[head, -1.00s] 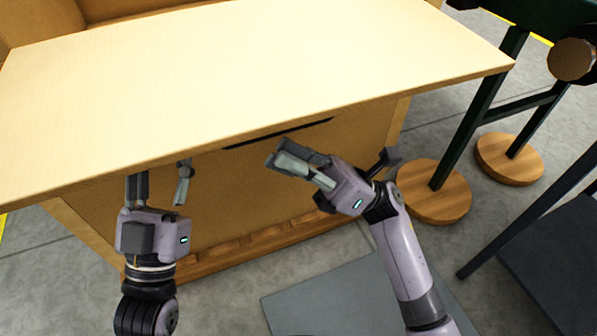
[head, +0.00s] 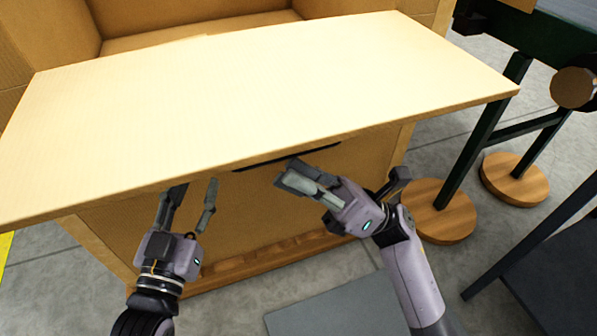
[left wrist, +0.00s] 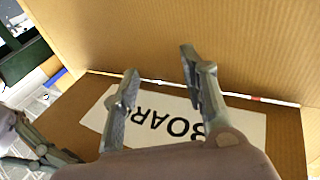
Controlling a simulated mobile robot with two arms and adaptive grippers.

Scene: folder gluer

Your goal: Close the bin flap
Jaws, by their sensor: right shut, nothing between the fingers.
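The bin flap (head: 270,85) is a wide, pale board sticking out from the front of the brown cardboard bin (head: 290,215). The bin's interior shows behind it. My left gripper (head: 195,187) is open just under the flap's front edge, at its left part, and looks empty. In the left wrist view its two spread fingers (left wrist: 158,85) point at the crease between the flap's underside (left wrist: 190,40) and the bin wall (left wrist: 285,150); contact is unclear. My right gripper (head: 288,177) is shut and empty, below the flap's front edge near the middle.
A white label (left wrist: 245,125) reading "BOAR…" upside down is on the bin wall. A dark slot (head: 290,156) shows under the flap. A green-legged machine (head: 490,125) on round wooden feet stands at the right. A grey plate (head: 330,308) lies on the floor.

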